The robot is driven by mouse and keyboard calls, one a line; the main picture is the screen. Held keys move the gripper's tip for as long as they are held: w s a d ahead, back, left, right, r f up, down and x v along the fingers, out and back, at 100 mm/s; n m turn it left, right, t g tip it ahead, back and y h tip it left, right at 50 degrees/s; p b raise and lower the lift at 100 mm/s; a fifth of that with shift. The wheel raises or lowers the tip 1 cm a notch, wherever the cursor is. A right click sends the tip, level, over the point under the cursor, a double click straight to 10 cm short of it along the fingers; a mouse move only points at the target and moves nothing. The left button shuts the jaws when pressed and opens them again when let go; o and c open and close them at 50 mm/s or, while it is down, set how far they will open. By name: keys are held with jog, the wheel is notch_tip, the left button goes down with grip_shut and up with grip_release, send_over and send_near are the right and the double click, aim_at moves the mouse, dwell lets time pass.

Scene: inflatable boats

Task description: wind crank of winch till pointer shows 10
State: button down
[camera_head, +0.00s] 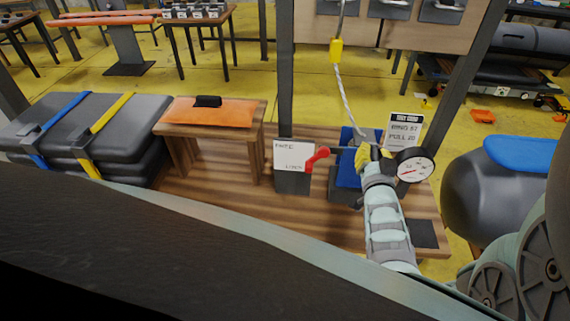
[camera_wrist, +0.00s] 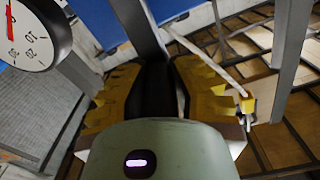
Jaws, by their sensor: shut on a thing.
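The blue winch (camera_head: 347,170) stands on the wooden bench, with a rope (camera_head: 345,92) running up from it. My gripper (camera_head: 372,157) is at the winch's right side. In the wrist view my yellow-fingered gripper (camera_wrist: 156,85) is shut around a dark grip, apparently the crank handle (camera_wrist: 153,92); a grey bar (camera_wrist: 136,22), likely the crank arm, leads up from it. The fingers hide much of the crank. The round white gauge (camera_head: 414,166) is just right of my gripper; it also shows, cut off, in the wrist view (camera_wrist: 28,38). Its red pointer's exact reading is unclear.
A red lever (camera_head: 317,158) is left of the winch, beside a white sign (camera_head: 292,155). Another sign (camera_head: 403,130) stands behind the gauge. Grey posts (camera_head: 286,70) rise nearby. A grey inflated tube with a blue top (camera_head: 515,153) is at right; an orange pack (camera_head: 210,112) lies left.

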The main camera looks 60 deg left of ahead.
jog(key=w+d+f+m+p, duration=0.2)
jog(key=w+d+m+p, duration=0.1)
jog(key=m, duration=0.5)
jog(key=shift+w+d+f+m, duration=0.3)
jog(key=shift+w+d, duration=0.2)
jog(key=shift+w, duration=0.45)
jog(key=c, duration=1.1)
grip_release()
jog(key=shift+w, duration=0.1)
jog(key=o, duration=0.4)
jog(key=shift+c, duration=0.2)
jog(key=shift+s, duration=0.2)
